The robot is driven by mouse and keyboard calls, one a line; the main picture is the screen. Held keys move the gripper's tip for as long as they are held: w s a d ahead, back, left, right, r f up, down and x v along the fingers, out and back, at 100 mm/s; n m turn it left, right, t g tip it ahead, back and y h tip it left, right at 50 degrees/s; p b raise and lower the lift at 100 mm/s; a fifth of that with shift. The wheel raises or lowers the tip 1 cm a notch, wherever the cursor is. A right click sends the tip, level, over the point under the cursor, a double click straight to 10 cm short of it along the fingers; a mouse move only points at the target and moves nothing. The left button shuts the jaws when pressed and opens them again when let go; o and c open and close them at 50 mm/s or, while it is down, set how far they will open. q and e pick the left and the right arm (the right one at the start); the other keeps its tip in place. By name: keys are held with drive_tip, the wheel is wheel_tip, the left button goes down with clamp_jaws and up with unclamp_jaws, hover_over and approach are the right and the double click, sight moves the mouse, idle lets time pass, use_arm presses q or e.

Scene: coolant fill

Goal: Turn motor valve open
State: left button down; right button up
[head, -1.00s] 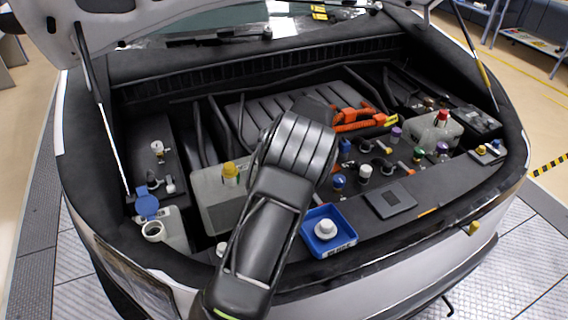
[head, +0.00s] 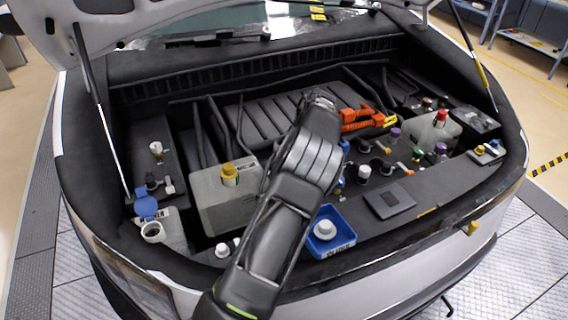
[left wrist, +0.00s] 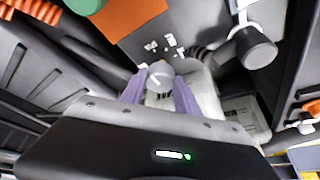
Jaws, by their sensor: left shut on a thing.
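In the left wrist view, the two purple fingers of my left gripper (left wrist: 160,92) stand on either side of a small round grey knob with a white mark (left wrist: 160,73), shut on it. The knob looks like the motor valve, with small white labels on the dark panel beyond it. In the head view, my left arm reaches in from the bottom across the engine bay, its hand (head: 320,103) left of the orange connectors. My arm hides the fingers and the knob there. My right gripper is not in view.
In the wrist view, a grey cylindrical part (left wrist: 257,48) stands right of the knob, with an orange plate (left wrist: 130,12) above left. In the head view, a yellow-capped tank (head: 213,200), a blue tray with a white cap (head: 341,249) and orange connectors (head: 358,120) lie near my arm.

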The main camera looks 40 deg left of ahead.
use_arm(q)
drive_tip(key=c, duration=0.9)
unclamp_jaws()
drive_tip(key=shift+r, duration=0.1)
drive_tip(key=b+v, duration=0.1)
drive_tip(key=v, duration=0.6)
drive_tip(key=shift+d+r, duration=0.2)
drive_tip(key=shift+r, duration=0.1)
drive_tip(key=shift+f, duration=0.1)
